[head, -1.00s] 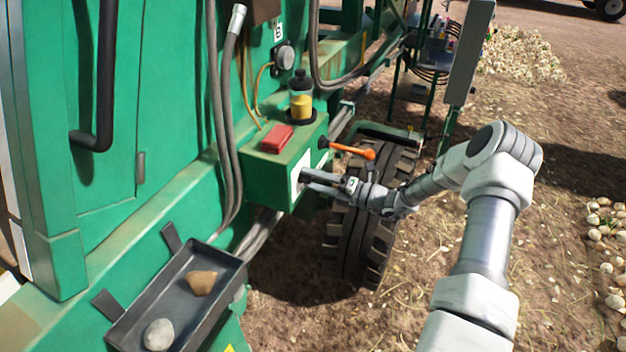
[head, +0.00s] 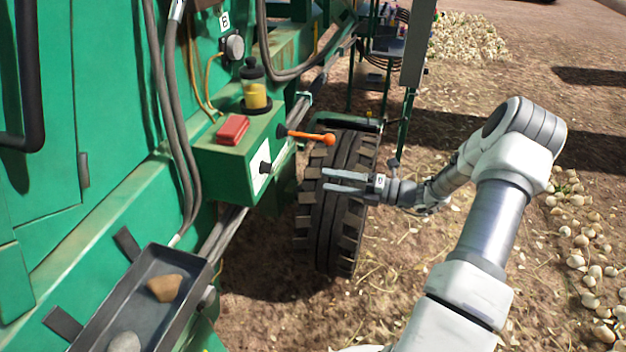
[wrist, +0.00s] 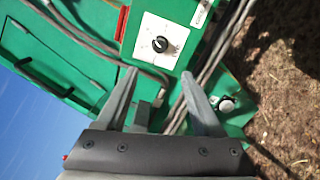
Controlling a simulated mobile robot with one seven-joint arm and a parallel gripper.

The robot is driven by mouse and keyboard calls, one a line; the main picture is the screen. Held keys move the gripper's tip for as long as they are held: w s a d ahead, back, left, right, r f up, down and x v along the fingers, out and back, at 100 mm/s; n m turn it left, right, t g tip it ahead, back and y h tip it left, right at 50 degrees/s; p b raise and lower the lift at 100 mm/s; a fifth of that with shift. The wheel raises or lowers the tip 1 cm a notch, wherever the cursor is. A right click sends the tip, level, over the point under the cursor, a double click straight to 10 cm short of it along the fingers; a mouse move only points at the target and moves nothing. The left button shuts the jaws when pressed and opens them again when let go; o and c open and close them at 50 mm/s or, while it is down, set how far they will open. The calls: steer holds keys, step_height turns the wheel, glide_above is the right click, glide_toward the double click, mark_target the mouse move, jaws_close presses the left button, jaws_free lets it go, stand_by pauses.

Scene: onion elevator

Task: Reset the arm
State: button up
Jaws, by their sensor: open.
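My gripper (head: 326,180) is open and empty. In the head view it is in front of the large black tyre, to the right of the green control box (head: 222,170) and apart from it. My grey and white arm reaches in from the lower right. The box carries a black knob (head: 265,167) on a white plate, and an orange-tipped lever (head: 310,136) sticks out to the right. In the wrist view the gripper's two fingers (wrist: 160,82) are spread, with the knob (wrist: 160,44) on its white plate beyond them.
A red block (head: 232,129) and a yellow-filled bottle (head: 255,88) sit on the box. A dark tray (head: 187,268) with two stones is at lower left. The tyre (head: 325,235) is close behind my gripper. Open ground with onions (head: 585,255) lies to the right.

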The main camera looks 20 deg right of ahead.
steer(key=shift+s+d, duration=0.45)
steer(key=shift+d, duration=0.15)
